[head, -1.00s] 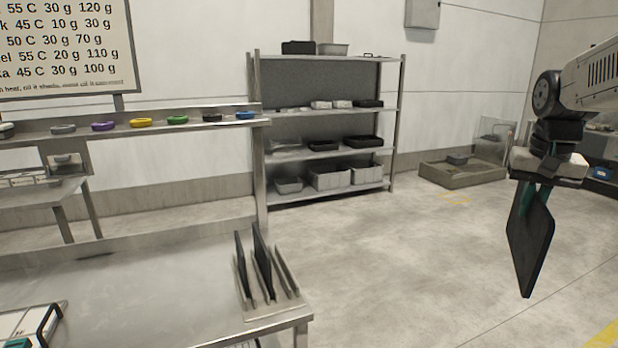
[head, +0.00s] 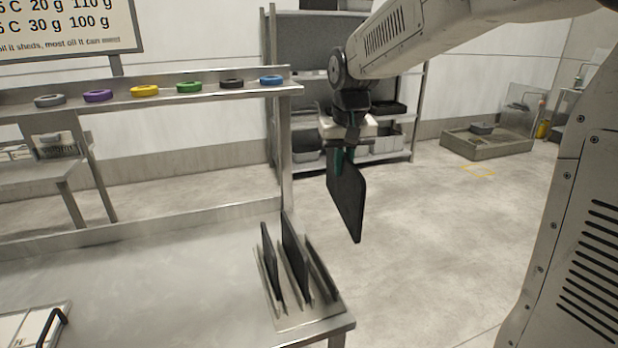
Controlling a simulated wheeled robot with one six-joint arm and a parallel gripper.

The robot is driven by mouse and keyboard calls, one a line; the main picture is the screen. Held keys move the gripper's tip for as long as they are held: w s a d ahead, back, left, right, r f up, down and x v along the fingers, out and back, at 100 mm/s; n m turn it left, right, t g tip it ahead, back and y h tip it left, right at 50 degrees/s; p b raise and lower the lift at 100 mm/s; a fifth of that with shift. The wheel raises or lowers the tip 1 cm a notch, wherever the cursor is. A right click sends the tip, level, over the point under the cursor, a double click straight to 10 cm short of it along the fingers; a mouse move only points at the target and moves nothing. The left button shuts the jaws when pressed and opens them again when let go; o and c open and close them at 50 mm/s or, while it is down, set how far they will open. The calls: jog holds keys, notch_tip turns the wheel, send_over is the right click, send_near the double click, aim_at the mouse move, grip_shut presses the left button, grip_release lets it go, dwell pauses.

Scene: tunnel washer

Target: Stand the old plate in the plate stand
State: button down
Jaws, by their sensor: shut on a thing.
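My gripper (head: 347,158) is shut on the top edge of a flat dark plate (head: 347,200). The plate hangs upright in the air, to the right of and above the plate stand and clear of it. The plate stand (head: 312,316) is a metal rack with upright dividers, at the right end of the steel table. Dark upright panels (head: 293,258) show in it; I cannot tell for certain which are plates and which are dividers.
The steel table (head: 170,290) is mostly bare, with a white case (head: 35,328) at its front left. A ledge (head: 200,98) with several coloured rings runs behind it. A shelf unit (head: 418,110) stands behind my gripper. The floor to the right is open.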

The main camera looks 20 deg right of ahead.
jog(key=a+f+n, duration=0.1)
jog(key=a+f, duration=0.5)
jog(key=f, duration=0.3)
jog(key=shift+n, duration=0.4)
jog(key=shift+s, duration=0.1)
notch_tip(320, 180, down, 8)
jog(key=shift+f, duration=0.25)
dwell(0.9)
jog(key=shift+s+f, duration=0.1)
jog(key=shift+f, duration=0.25)
dwell(0.6)
jog(key=c, duration=1.5)
grip_release()
jog(key=shift+o, duration=0.2)
